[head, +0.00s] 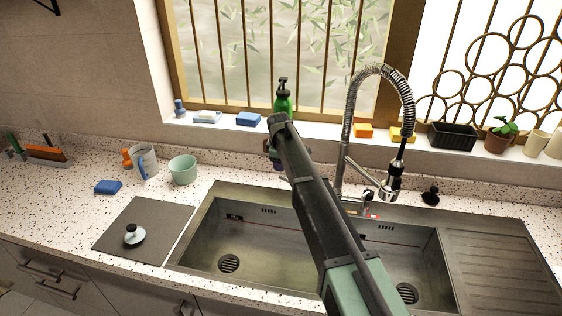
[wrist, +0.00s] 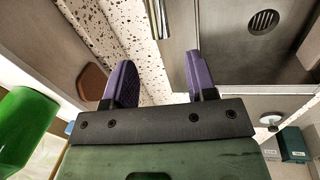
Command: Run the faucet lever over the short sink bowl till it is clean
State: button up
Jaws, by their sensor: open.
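The double steel sink has a left bowl (head: 235,245) and a right bowl (head: 415,255); my arm hides the divider, and I cannot tell which bowl is the short one. The chrome spring-neck faucet (head: 347,130) stands behind the sink. A small fitting with a red mark (head: 371,215) sits near its base; I cannot tell if this is the lever. My gripper (head: 274,155) is mostly hidden behind my arm, near the back counter. In the wrist view my gripper (wrist: 160,82) has two purple fingers spread apart, with nothing held. A chrome piece (wrist: 158,18) shows beyond them.
A green soap bottle (head: 283,100) stands on the sill close to my arm; a green shape (wrist: 25,120) shows beside my gripper. The drainboard (head: 500,265) is clear.

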aim_at(282, 175)
jog(key=f+b, duration=0.2)
jog(key=f, duration=0.1)
jog(key=w+f+b, duration=0.1)
jog(key=f+b, duration=0.5)
jog(key=shift+w+d+f, duration=0.1)
jog(key=shift+w+d, duration=0.15)
jog(key=shift+w, duration=0.05)
jog(key=shift+c, duration=0.5)
grip_shut()
